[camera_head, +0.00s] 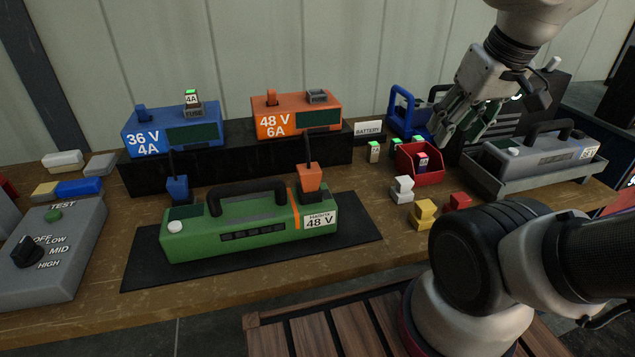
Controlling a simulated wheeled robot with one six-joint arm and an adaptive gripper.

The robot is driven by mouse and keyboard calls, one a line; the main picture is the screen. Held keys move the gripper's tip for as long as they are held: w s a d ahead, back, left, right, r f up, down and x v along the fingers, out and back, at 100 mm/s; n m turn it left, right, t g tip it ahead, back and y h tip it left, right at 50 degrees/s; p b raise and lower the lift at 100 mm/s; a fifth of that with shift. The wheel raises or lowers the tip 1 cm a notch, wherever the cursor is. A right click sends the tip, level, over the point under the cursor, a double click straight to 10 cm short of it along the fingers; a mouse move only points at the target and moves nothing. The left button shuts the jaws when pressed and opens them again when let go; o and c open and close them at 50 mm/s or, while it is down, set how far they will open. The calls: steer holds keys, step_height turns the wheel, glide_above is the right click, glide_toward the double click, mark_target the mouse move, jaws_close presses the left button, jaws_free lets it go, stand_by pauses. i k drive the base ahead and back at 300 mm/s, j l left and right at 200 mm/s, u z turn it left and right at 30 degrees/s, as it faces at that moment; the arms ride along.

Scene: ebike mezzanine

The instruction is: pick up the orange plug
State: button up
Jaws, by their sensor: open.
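The orange plug (309,178) sits at the right end of the green 48 V battery (250,228), close to the orange stripe. A short dark cable rises from it toward the orange 48 V 6A charger (300,112) behind. A blue plug (177,188) stands at the battery's left end, below the blue 36 V 4A charger (173,130). My gripper (462,128) is open and hangs at the right back, above and behind the red bin, well apart from the orange plug. Part of its fingers blends with the dark objects behind.
The red bin (419,164), small white, yellow and red blocks (424,212) and a grey battery in a tray (535,158) lie to the right. A grey test box (50,250) stands at left. The black mat (350,236) has free room around the green battery.

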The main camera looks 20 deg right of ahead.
mark_target(308, 189)
steer(key=k+l+u, duration=0.35)
steer(key=l, duration=0.35)
steer(key=k+l+u, duration=0.3)
steer(key=l, duration=0.35)
steer(key=k+l+u, duration=0.35)
steer(key=i+u, duration=0.5)
